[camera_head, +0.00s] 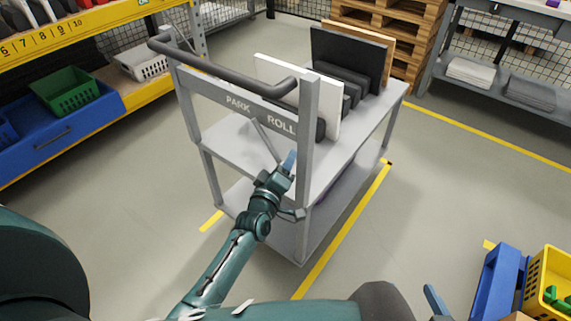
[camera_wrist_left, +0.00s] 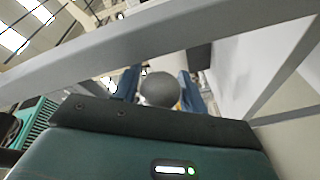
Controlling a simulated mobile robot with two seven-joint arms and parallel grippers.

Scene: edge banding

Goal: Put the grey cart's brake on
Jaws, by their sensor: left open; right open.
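The grey cart (camera_head: 305,225) stands in the middle of the head view, with a dark push handle and a crossbar marked PARK and ROLL (camera_head: 265,112). A thin grey rod (camera_head: 265,138) slants below the crossbar, its top end between the two words. My left gripper (camera_head: 290,160) is at the cart's near end, below ROLL, by the corner post. In the left wrist view its blue fingers (camera_wrist_left: 160,88) are open, with a round grey knob (camera_wrist_left: 159,90) showing between them; contact cannot be told. My right gripper (camera_head: 434,298) shows only partly at the bottom edge.
White, black and brown panels (camera_head: 352,52) stand on the cart's top. Shelving with a green bin (camera_head: 66,90) is at left, pallets (camera_head: 415,40) behind. A blue container and yellow crate (camera_head: 550,280) are at lower right. Floor right of the cart is clear.

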